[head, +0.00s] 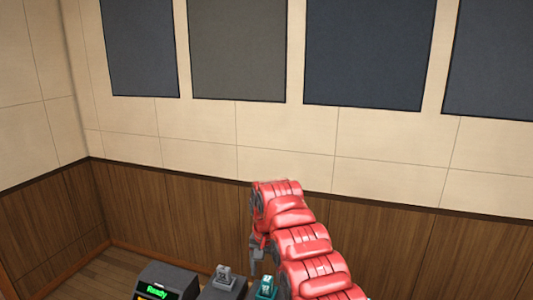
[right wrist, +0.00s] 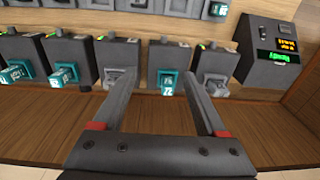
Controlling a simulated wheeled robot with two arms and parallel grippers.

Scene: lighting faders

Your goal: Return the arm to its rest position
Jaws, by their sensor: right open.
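My right arm, red, reaches in from the lower right of the head view, with its dark gripper (head: 257,250) low in the middle, partly hidden by the arm. In the right wrist view the gripper (right wrist: 158,76) is open with nothing held. A teal fader knob (right wrist: 167,85) shows between the two fingers, beyond them; I cannot tell how far. A grey knob (right wrist: 217,86) is to the right, near the right fingertip. My left gripper is in neither view.
A row of dark fader units holds more knobs, such as a teal one (right wrist: 65,73). A box with a green "Ready" display (head: 165,284) stands at the row's end. A wooden surface (right wrist: 40,128) lies in front. A panelled wall (head: 200,135) rises behind.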

